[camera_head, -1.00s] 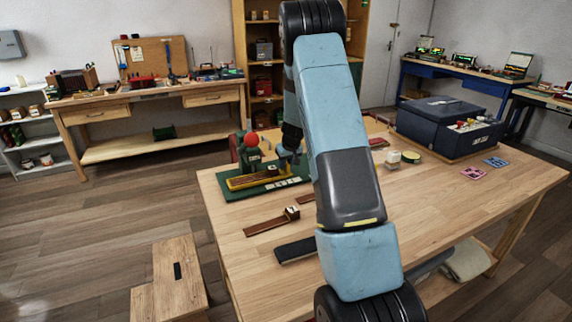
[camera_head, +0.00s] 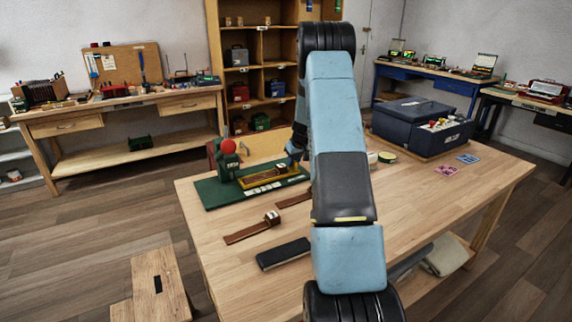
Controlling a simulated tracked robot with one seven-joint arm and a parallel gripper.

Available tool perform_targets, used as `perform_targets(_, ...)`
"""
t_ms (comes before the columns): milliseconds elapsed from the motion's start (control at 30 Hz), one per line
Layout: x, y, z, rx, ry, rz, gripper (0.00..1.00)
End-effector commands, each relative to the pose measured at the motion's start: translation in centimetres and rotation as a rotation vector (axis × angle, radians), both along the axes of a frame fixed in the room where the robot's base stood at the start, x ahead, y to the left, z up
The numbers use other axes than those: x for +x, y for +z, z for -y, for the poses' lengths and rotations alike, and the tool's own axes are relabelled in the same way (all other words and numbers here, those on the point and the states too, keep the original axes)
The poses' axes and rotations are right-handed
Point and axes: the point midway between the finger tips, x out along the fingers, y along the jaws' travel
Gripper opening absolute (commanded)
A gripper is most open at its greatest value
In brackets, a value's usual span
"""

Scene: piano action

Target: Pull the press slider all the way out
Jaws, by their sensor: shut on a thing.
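The press (camera_head: 227,166) is dark green with a red ball on top. It stands at the left end of a green base plate (camera_head: 217,192) on the wooden table. The press slider (camera_head: 268,183) is a long yellow tray with brown parts in it, extending to the right of the press along the plate. My gripper (camera_head: 294,157) is at the slider's right end and shut on it. The fingers are small and partly hidden by my arm, so the exact grip does not show clearly.
A brown strip with a small block (camera_head: 252,229) and a black bar (camera_head: 283,254) lie in front on the table (camera_head: 435,205). A dark blue case (camera_head: 415,127) stands at the back right, near pink (camera_head: 445,171) and blue (camera_head: 467,158) cards. A wooden stool (camera_head: 155,285) stands front left.

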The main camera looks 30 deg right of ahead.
Motion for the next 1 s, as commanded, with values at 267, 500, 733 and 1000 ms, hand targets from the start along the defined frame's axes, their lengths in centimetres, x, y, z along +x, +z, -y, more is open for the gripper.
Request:
perform_targets(267, 0.0, 0.2, 0.7, -0.006, -0.003, 0.004, 0.0)
perform_targets(500, 0.0, 0.2, 0.7, -0.007, -0.004, 0.004, 0.4)
perform_targets(733, 0.0, 0.1, 0.5, -0.005, -0.002, 0.002, 0.45)
perform_targets(1000, -0.6, 1.8, 0.5, -0.005, -0.002, 0.004, 0.45)
